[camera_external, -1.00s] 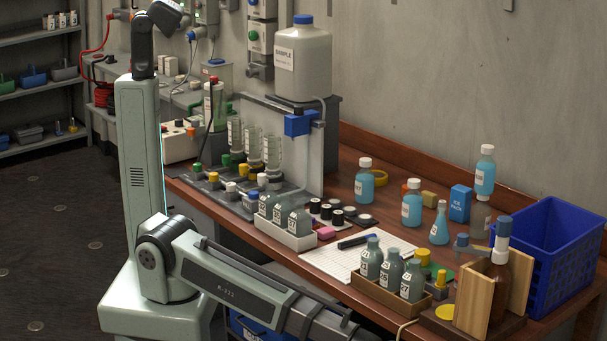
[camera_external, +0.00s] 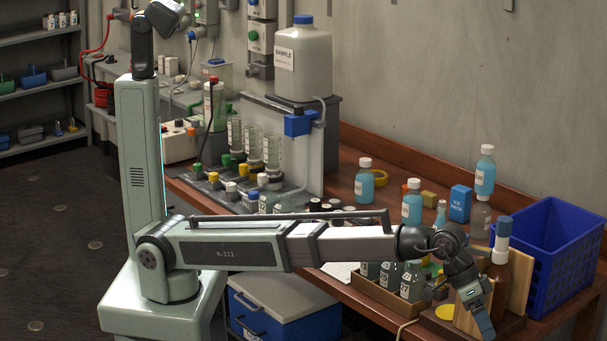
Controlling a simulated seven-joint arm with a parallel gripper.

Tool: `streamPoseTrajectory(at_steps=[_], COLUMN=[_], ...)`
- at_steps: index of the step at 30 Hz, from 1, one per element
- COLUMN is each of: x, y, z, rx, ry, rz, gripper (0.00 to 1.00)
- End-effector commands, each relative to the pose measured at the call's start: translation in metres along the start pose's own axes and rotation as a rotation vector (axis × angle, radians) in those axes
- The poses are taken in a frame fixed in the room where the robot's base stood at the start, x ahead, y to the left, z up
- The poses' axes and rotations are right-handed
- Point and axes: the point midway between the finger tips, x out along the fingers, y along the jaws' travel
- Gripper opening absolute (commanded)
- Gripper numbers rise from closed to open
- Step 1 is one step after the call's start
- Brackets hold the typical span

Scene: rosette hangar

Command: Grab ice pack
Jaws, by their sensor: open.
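The ice pack (camera_external: 460,204) is a small blue box with white lettering, standing upright toward the back of the wooden table. It is among blue bottles, left of the blue crate. My gripper (camera_external: 484,326) points down at the front right of the table, in front of the wooden bottle holder. It is well apart from the ice pack, nearer the camera and lower in the picture. It is open, and nothing shows in it. The ice pack's front is in clear view, while my wrist hides part of the table in front of it.
A blue crate (camera_external: 564,251) stands right of the ice pack. A stacked blue and grey bottle pair (camera_external: 484,178) stands close by it, and another blue bottle (camera_external: 412,204) is to its left.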

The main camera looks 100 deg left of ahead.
Motion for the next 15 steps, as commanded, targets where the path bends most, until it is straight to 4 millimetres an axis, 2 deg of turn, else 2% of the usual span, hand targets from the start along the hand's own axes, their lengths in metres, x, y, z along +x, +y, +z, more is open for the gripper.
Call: streamPoseTrajectory(at_steps=[1,6,15], x=[-0.017,-0.072,-0.155], y=[0.004,0.012,0.016], z=[-0.019,-0.064,-0.119], rx=[0.005,0.024,0.052], ry=[0.021,0.079,0.160], rz=[0.002,0.006,-0.002], gripper=[0.94,0.94,0.94])
